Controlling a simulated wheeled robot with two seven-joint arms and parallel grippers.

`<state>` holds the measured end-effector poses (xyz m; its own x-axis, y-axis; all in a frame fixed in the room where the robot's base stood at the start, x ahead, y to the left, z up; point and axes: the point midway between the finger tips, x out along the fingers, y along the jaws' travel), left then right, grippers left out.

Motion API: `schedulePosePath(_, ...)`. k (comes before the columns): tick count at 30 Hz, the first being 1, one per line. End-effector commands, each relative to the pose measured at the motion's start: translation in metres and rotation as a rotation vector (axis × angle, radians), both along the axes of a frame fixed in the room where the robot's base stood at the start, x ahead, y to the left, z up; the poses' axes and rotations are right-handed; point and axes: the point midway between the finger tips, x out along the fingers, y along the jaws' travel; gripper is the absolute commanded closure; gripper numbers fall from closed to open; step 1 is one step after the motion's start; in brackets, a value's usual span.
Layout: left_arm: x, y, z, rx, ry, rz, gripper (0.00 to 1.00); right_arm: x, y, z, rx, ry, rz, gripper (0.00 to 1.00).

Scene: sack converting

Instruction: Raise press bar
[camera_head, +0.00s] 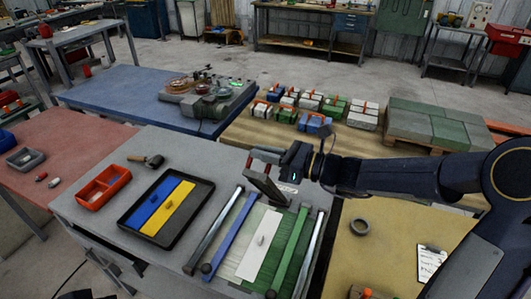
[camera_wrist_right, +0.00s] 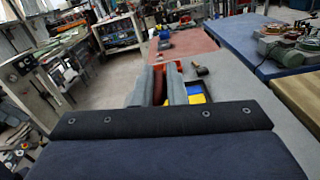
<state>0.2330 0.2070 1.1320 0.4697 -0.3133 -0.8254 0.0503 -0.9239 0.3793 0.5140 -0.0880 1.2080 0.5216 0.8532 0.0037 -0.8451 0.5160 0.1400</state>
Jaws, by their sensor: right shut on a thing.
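My right gripper (camera_head: 256,166) is above the back of the grey worktable, its fingers pointing left. In the right wrist view its grey fingers (camera_wrist_right: 162,88) are shut on a dark red piece (camera_wrist_right: 158,84). Only a reddish end of this piece shows in the head view (camera_head: 249,160); the fingers hide the rest. I cannot tell whether it is part of the press bar. Below the gripper lie a blue bar (camera_head: 232,236), a white strip (camera_head: 257,250) with a small grey grip, and a green bar (camera_head: 290,250), between two steel rails. My left gripper is not in view.
A black tray (camera_head: 128,215) with blue and yellow strips, a red bin (camera_head: 85,195) and a mallet (camera_head: 152,161) are on the grey table (camera_head: 185,160). Behind stand several coloured bundles (camera_head: 320,103). A tape roll (camera_head: 360,227) and clipboard (camera_head: 431,262) lie at right.

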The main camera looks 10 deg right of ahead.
Motion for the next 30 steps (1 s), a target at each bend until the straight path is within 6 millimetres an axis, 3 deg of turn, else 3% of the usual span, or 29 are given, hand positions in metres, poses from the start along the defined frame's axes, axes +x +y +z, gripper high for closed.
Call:
schedulePosePath(1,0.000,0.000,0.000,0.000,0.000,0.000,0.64,0.002,-0.004,-0.005,-0.008,0.009,-0.010,0.87)
schedulePosePath(6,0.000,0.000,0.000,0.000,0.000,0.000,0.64,0.001,-0.002,-0.004,-0.006,0.007,-0.008,0.67)
schedulePosePath(17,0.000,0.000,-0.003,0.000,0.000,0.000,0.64,-0.003,-0.007,-0.003,-0.003,0.003,-0.004,0.67)
schedulePosePath(30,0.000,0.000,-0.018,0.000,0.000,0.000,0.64,-0.037,-0.064,-0.003,-0.005,0.004,-0.008,0.67)
